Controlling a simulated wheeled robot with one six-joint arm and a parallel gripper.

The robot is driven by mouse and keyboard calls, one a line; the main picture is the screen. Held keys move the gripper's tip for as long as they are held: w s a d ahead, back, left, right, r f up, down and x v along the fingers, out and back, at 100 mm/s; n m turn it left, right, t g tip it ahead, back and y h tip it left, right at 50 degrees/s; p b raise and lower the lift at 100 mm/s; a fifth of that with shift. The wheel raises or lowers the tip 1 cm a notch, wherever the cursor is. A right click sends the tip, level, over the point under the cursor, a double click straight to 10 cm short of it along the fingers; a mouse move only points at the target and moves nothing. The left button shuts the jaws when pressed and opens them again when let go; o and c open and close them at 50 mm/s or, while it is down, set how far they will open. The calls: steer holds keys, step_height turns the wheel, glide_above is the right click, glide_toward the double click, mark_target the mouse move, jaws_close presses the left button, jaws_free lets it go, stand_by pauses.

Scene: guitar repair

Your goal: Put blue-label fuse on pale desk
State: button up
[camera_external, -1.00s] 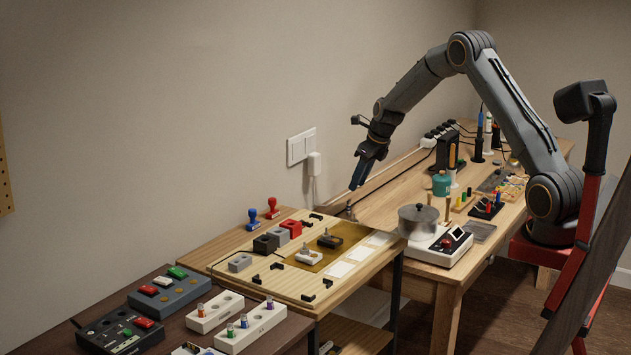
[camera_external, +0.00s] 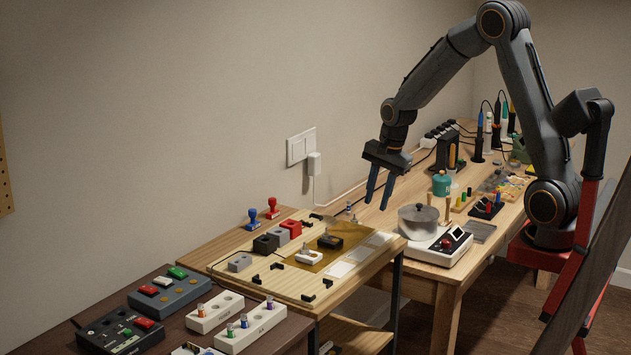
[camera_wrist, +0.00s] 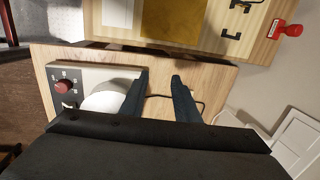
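My gripper (camera_external: 377,201) hangs over the near left part of the pale desk (camera_external: 378,213), its two fingers apart and nothing between them. The wrist view shows the open fingers (camera_wrist: 161,78) above bare wood. A small upright fuse-like piece (camera_external: 349,208) stands at the desk's left end, left of the fingers and apart from them; it is too small to read its label colour. Several small fuses with coloured bands stand in white holder blocks on the dark desk in front; one with a bluish band (camera_external: 244,321) sits in the nearer block (camera_external: 255,330).
A pot (camera_external: 418,222) on a white hotplate unit (camera_external: 437,251) stands right of my gripper. A teal jar (camera_external: 441,184) and a soldering tool stand (camera_external: 447,155) are farther back. A middle bench carries a light board (camera_external: 345,287) with blocks. The wall (camera_external: 200,110) is close behind.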

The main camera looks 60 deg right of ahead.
steer(key=s+a+n, duration=0.2)
steer(key=s+n, duration=0.1)
steer(key=s, duration=0.1)
steer(key=s+a+n, duration=0.2)
steer(key=s+n, duration=0.1)
steer(key=s+a+n+g, duration=0.1)
steer(key=s+a+n, duration=0.2)
steer(key=s+n, duration=0.1)
steer(key=shift+s+a+f, duration=0.1)
steer(key=shift+s+f, duration=0.15)
steer(key=shift+s, duration=0.05)
steer(key=s+a+f+n, duration=0.1)
steer(key=s+a+n, duration=0.2)
steer(key=s+n, duration=0.4)
steer(key=shift+s+n+g, duration=0.4)
steer(key=shift+s, duration=0.65)
steer(key=shift+d+f, duration=0.1)
steer(key=shift+f, duration=0.05)
